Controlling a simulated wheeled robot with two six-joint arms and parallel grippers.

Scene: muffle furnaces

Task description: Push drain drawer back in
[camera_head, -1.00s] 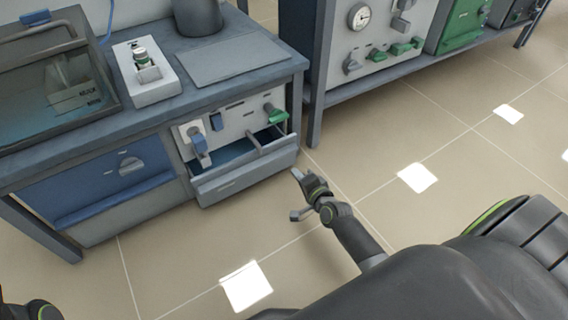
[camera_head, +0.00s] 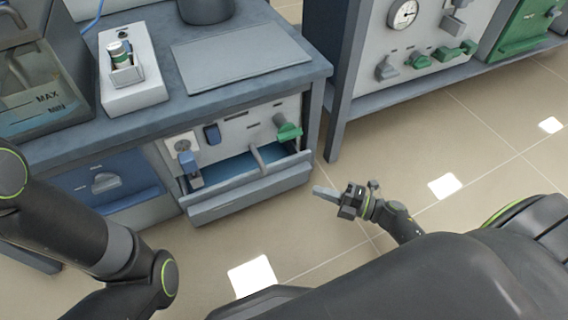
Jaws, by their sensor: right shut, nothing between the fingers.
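The drain drawer (camera_head: 250,195) is a grey drawer with a blue inside, low in the front of the workbench. It stands pulled out, and a thin divider crosses its inside. My right gripper (camera_head: 326,193) is shut and empty, to the right of the drawer's front and apart from it. My left arm (camera_head: 100,235) comes in from the left; its gripper is not visible in the view.
The bench top (camera_head: 255,95) overhangs the drawer. A panel with a blue lever (camera_head: 188,163) and a green handle (camera_head: 289,131) sits above and behind the drawer. A blue cabinet front (camera_head: 105,182) is to the left. Tiled floor (camera_head: 390,150) lies open on the right.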

